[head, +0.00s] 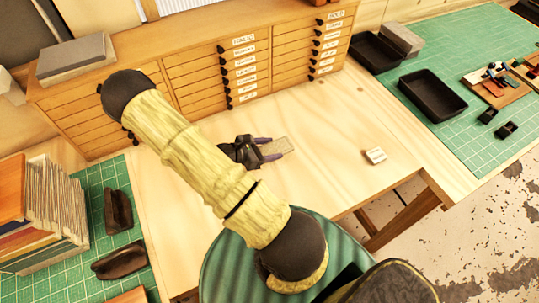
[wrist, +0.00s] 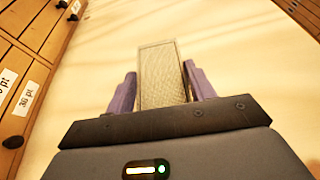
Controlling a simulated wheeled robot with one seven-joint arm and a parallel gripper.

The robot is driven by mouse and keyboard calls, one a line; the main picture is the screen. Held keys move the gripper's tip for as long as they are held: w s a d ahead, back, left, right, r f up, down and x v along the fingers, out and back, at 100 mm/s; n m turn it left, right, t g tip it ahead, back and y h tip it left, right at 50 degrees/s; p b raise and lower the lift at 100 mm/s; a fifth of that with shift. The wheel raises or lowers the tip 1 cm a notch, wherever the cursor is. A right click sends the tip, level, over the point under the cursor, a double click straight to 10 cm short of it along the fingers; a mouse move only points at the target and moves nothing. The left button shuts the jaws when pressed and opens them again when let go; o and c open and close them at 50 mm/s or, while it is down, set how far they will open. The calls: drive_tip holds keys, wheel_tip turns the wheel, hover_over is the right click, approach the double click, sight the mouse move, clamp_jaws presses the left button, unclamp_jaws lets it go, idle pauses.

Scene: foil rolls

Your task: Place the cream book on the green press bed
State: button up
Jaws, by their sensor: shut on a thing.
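My gripper (head: 268,148) is low over the pale wooden bench, its two purple fingers pointing right. It is shut on a flat, cream-grey slab with a fine pattern, which I take for the cream book (head: 281,149). In the wrist view the cream book (wrist: 160,72) stands out between the fingers of my gripper (wrist: 161,88), its far end beyond the fingertips. I cannot tell whether it touches the bench. I cannot make out a press bed for certain; green gridded mats (head: 455,135) lie at the right and left.
A small cream block (head: 375,156) lies right of my gripper, on the bench (head: 330,110). A drawer cabinet (head: 195,70) runs along the back. Black trays (head: 433,93) stand on the right mat. Upright books (head: 40,215) and dark shoe-like items (head: 118,211) are at left.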

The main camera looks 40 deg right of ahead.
sight(269, 150)
drive_tip(key=shift+r+b, duration=0.5)
drive_tip(key=shift+r, duration=2.4)
drive_tip(key=shift+f, duration=0.1)
